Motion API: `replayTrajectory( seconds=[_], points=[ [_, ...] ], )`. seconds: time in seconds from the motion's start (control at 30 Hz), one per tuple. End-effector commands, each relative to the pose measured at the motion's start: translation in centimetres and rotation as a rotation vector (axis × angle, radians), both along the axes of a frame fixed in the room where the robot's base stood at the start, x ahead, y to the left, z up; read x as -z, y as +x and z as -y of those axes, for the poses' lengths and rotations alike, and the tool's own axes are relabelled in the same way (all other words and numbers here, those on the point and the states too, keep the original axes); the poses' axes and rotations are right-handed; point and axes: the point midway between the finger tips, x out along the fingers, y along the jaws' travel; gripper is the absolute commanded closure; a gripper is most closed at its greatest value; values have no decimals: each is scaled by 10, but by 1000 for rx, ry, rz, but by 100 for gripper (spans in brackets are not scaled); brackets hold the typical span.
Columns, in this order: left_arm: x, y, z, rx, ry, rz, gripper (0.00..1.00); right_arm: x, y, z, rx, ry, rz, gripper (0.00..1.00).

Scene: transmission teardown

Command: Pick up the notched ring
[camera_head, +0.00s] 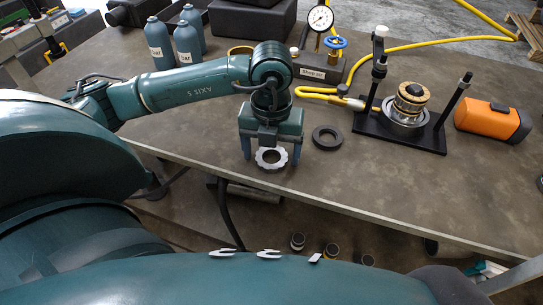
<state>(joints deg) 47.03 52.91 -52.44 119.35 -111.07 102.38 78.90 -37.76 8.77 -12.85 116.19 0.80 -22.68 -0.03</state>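The notched ring (262,164), a flat silver ring with a toothed outer edge, lies near the front edge of the table. My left gripper (271,155) points down over it with its two fingers spread, one on each side of the ring. Small gaps seem to show between the fingers and the ring's edge. The gripper body sits just behind the ring in the picture and does not hide most of it. My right gripper is not in view.
A dark plain ring (327,146) lies close to the right of the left gripper. Farther right are a black stand (427,140) bearing a stacked gear part (411,97) and an orange case (485,120). A gauge (320,18) and yellow hose stand behind. The front right tabletop is clear.

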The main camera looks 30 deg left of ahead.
Motion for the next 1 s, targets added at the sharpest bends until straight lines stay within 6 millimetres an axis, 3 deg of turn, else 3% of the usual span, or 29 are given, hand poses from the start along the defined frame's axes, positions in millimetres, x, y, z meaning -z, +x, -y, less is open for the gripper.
replayTrajectory(
  seconds=[0.6, 0.87, 1.0],
  points=[
    [0, 0, 0, 0, 0, 0, 70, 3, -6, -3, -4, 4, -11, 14],
    [-4, 1, 0, 0, -1, 3, 70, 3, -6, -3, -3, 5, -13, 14],
    [-21, 1, 1, 0, -2, 6, 70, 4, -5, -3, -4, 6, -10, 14]
  ],
)
